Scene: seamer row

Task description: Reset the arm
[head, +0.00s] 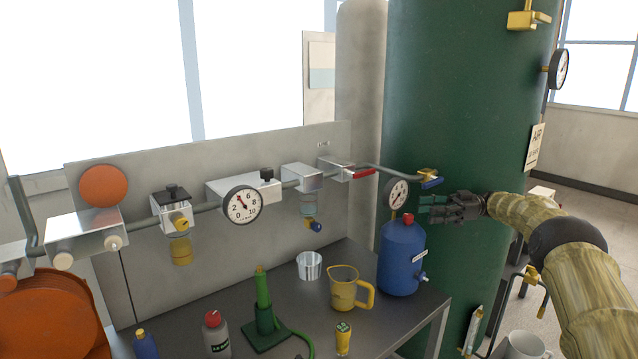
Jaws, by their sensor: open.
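My gripper (432,207) is at the right of the head view, at the end of my yellowish arm. Its dark fingers point left, in front of the green tank (460,110). The fingers appear apart and nothing shows between them. The gripper is close to the top of the blue canister (400,262) and the round gauge (396,193); I cannot tell whether it touches either.
A yellow jug (345,291), metal cup (309,266), green stand (264,318) and grey bottle (216,338) stand on the bench. An orange reel (50,318) is at left.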

